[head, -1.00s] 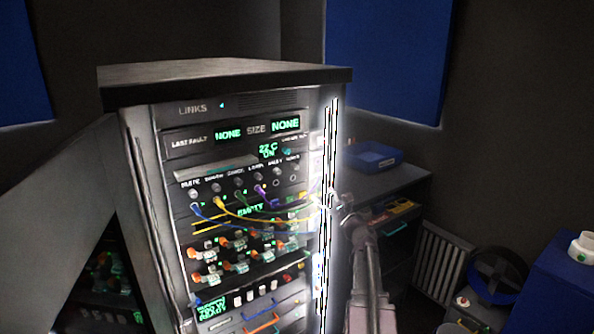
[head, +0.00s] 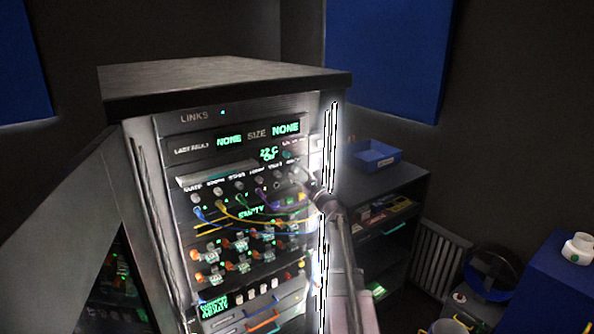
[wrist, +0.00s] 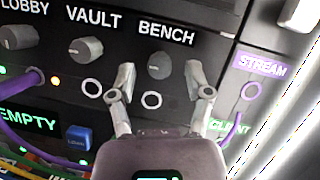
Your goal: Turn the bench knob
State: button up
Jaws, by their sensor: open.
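The bench knob (wrist: 159,66) is a small round grey knob under the white BENCH label on the dark panel in the wrist view. My gripper (wrist: 161,76) is open, with one finger to the left and one to the right of the knob. Gaps show between the knob and both fingers; I cannot tell how far the fingertips are from the panel. In the head view my gripper (head: 304,180) is at the right end of the knob row, where it partly covers the panel.
The vault knob (wrist: 86,50) and lobby knob (wrist: 18,37) sit to the left. Round sockets lie below the knobs. A purple cable (wrist: 233,130) plugs in at the right, near the STREAM label (wrist: 262,65). A blue button (wrist: 77,138) is lower left. A blue tray (head: 376,155) stands behind.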

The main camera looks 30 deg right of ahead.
jog(key=shift+w+r, duration=0.15)
jog(key=shift+w, duration=0.2)
grip_shut()
jog(key=shift+n, duration=0.4)
jog(key=n+y+p, duration=0.1)
jog(key=n, duration=0.1)
jog(key=n+g+y, duration=0.1)
jog(key=n, duration=0.2)
jog(key=shift+w+d+r+y+p, duration=0.1)
jog(key=shift+d+r+y+p, duration=0.1)
jog(key=shift+y+p, duration=0.2)
jog(key=n+g+p, duration=0.1)
jog(key=n, duration=0.2)
jog(key=n+g+y+p, duration=0.1)
jog(key=n, duration=0.2)
jog(key=shift+r+y, duration=0.15)
jog(key=shift+y, duration=0.15)
jog(key=n+g+p, duration=0.2)
jog(key=n+p, duration=0.1)
jog(key=n, duration=0.2)
jog(key=shift+r+n+p, duration=0.15)
jog(key=shift+n+p, duration=0.15)
jog(key=shift+p, duration=0.05)
jog(key=shift+n+g+h+p, duration=0.4)
jog(key=shift+n+g+p, duration=0.6)
jog(key=shift+n, duration=0.7)
